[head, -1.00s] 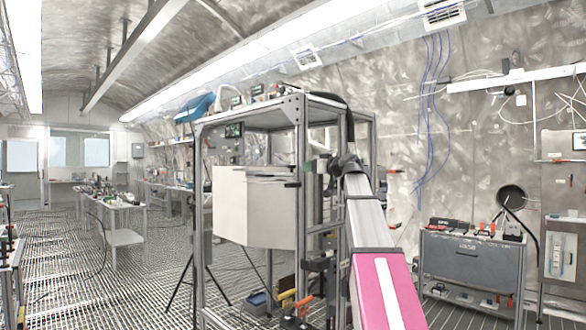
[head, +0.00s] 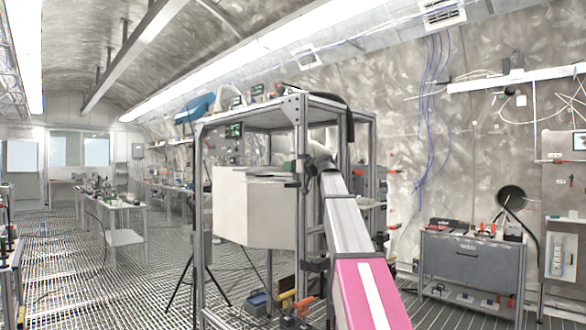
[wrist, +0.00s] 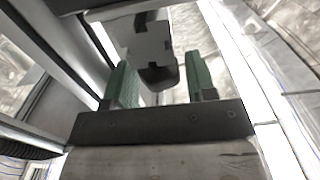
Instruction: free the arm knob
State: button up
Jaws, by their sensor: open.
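In the wrist view, my gripper (wrist: 160,80) is open, with one green finger on each side. A dark rounded knob-like piece (wrist: 160,76) shows between the fingers, below a grey block with dark patches (wrist: 148,40). There is a gap on both sides of it, and I see no grip on it. I cannot tell for sure that this piece is the arm knob.
A white panelled box (head: 255,208) sits inside the frame. Frame bars run close to my gripper on the left of the wrist view. A grey cabinet (head: 470,262) stands at the right by the wall. Open grated floor (head: 130,285) lies at the left.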

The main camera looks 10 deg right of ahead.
jog(key=c, duration=0.7)
jog(key=shift+o, duration=0.3)
jog(key=shift+w+n+g+y, duration=0.1)
jog(key=shift+n+g+y, duration=0.2)
jog(key=shift+y, duration=0.1)
jog(key=shift+n+g+y, duration=0.5)
jog(key=shift+y, duration=0.1)
jog(key=o, duration=0.6)
jog(key=shift+o, duration=0.2)
jog(key=shift+h, duration=0.3)
